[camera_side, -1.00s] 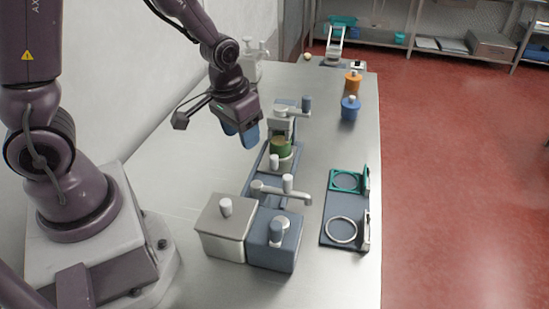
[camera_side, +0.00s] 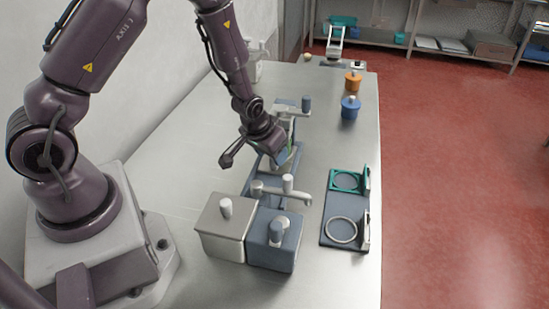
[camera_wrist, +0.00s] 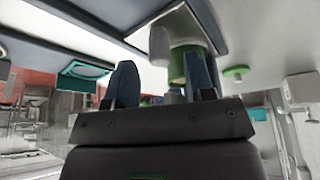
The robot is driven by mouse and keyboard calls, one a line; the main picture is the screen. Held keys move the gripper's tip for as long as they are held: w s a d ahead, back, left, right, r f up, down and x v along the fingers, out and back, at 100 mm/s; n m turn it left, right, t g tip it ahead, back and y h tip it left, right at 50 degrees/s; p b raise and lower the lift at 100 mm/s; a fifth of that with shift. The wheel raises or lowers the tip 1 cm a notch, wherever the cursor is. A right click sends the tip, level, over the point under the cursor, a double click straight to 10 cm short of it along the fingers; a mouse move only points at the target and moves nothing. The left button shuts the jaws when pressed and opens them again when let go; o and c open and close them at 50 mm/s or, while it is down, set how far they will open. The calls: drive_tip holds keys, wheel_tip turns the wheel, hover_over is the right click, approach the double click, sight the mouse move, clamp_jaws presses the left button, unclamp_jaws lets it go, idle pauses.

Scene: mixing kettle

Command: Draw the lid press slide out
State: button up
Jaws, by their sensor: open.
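The lid press (camera_side: 289,109) stands at mid-bench, with a blue base and a grey upper arm. Its slide, a pale plate on the base (camera_side: 252,181), is mostly hidden behind my gripper in the side view. The wrist view appears upside down; there a pale upright knob (camera_wrist: 159,42) on the slide stands beside a green pot (camera_wrist: 178,66). My gripper (camera_side: 281,158) is low over the slide, tilted. In the wrist view its two dark fingers (camera_wrist: 164,75) are apart, with the knob between them in the picture. I cannot tell whether they touch it.
A grey box (camera_side: 222,243), a blue box (camera_side: 262,254) and a tap-like spout (camera_side: 285,190) stand in front of the press. A blue tray with rings (camera_side: 340,208) lies right. Blue (camera_side: 350,112) and orange (camera_side: 353,84) pots stand behind. The bench between is clear.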

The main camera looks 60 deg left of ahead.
sight(276, 176)
drive_tip(key=shift+x, duration=1.6)
clamp_jaws()
drive_tip(key=shift+s+d, duration=1.25)
drive_tip(key=shift+d, duration=0.05)
unclamp_jaws()
